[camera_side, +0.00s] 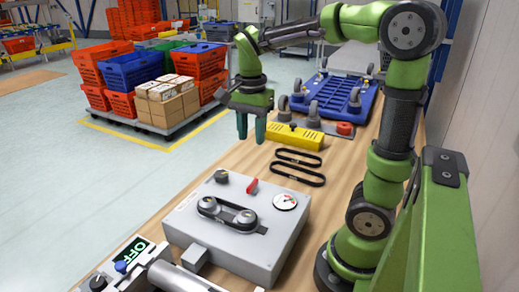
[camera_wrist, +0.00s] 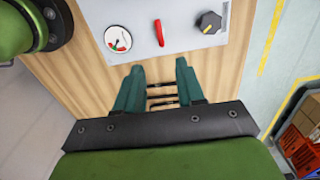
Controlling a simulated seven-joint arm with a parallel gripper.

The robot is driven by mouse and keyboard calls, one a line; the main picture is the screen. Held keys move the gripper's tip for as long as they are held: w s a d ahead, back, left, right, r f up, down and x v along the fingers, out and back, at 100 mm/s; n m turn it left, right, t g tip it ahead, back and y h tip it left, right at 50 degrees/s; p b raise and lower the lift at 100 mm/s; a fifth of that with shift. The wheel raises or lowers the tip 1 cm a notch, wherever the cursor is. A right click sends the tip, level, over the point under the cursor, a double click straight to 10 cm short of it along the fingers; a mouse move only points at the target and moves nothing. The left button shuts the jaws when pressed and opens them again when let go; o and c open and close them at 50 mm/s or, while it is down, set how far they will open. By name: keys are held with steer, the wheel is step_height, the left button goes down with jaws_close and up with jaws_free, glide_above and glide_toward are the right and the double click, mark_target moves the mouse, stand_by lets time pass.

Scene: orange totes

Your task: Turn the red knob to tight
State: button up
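The red knob (camera_side: 252,185) is a small red lever on top of a grey box (camera_side: 262,251), between a black knob (camera_side: 221,176) and a round dial gauge (camera_side: 285,201). In the wrist view the red knob (camera_wrist: 158,32) points nearly straight up and down the picture, beyond my fingertips. My gripper (camera_side: 251,128) hangs fingers down above the table, behind the box and apart from the knob. In the wrist view my gripper (camera_wrist: 160,68) has its fingers spread with nothing between them. A black belt (camera_side: 227,212) runs around two pulleys on the box.
Two loose black belts (camera_side: 298,174) lie on the wooden table behind the box. A panel reading "OFF" (camera_side: 131,251) is at the front left. Totes and cartons are on a floor cart.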

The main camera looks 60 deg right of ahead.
step_height(320, 180, up, 3)
steer(key=shift+f, duration=0.2)
steer(key=s+a+n+t+y, duration=0.1)
steer(key=s+a+n+t, duration=0.2)
steer(key=a+n, duration=0.3)
steer(key=s+a+f+n+t+y, duration=0.1)
steer(key=s+a+n+t, duration=0.2)
steer(key=a+n, duration=0.3)
steer(key=shift+s+a+f+n+t, duration=0.25)
steer(key=shift+n+t, duration=0.35)
steer(key=shift+n, duration=0.5)
steer(key=shift+d, duration=0.1)
